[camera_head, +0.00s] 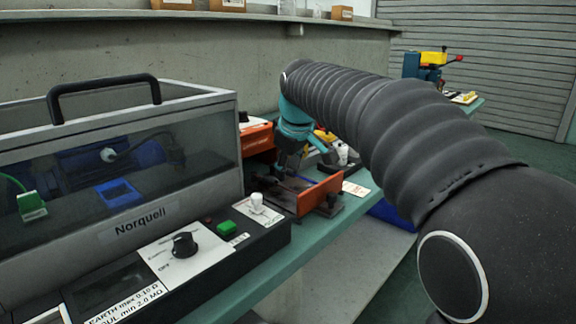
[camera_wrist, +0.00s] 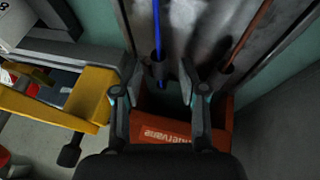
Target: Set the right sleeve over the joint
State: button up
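In the wrist view a blue wire (camera_wrist: 157,28) runs down between my gripper's fingers, with a short dark sleeve (camera_wrist: 158,70) around it. To its right a brown-red wire (camera_wrist: 250,32) slants down to another dark sleeve (camera_wrist: 226,72), outside the right finger. I cannot make out a bare joint on either wire. My gripper (camera_wrist: 160,76) is open, one finger on each side of the blue wire's line; contact is not visible. In the head view my gripper (camera_head: 291,150) is over the orange-walled fixture (camera_head: 320,195), its fingertips hard to see.
An orange lettered wall (camera_wrist: 165,132) lies below the fingers in the wrist view, and a yellow part (camera_wrist: 88,92) to the left. In the head view a large Norquell test box (camera_head: 150,205) stands left on the green bench (camera_head: 262,300). A white tag (camera_head: 355,188) lies right of the fixture.

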jog(key=v, duration=1.2)
jog(key=s+d+f+m, duration=0.5)
jog(key=s+d+f, duration=0.2)
jog(key=s+f, duration=0.5)
jog(key=s+d+f+m+h, duration=0.1)
jog(key=s+d+f+m, duration=0.4)
jog(key=s+f, duration=0.8)
jog(key=shift+s+d, duration=1)
jog(key=shift+d, duration=0.1)
jog(key=shift+f, duration=0.1)
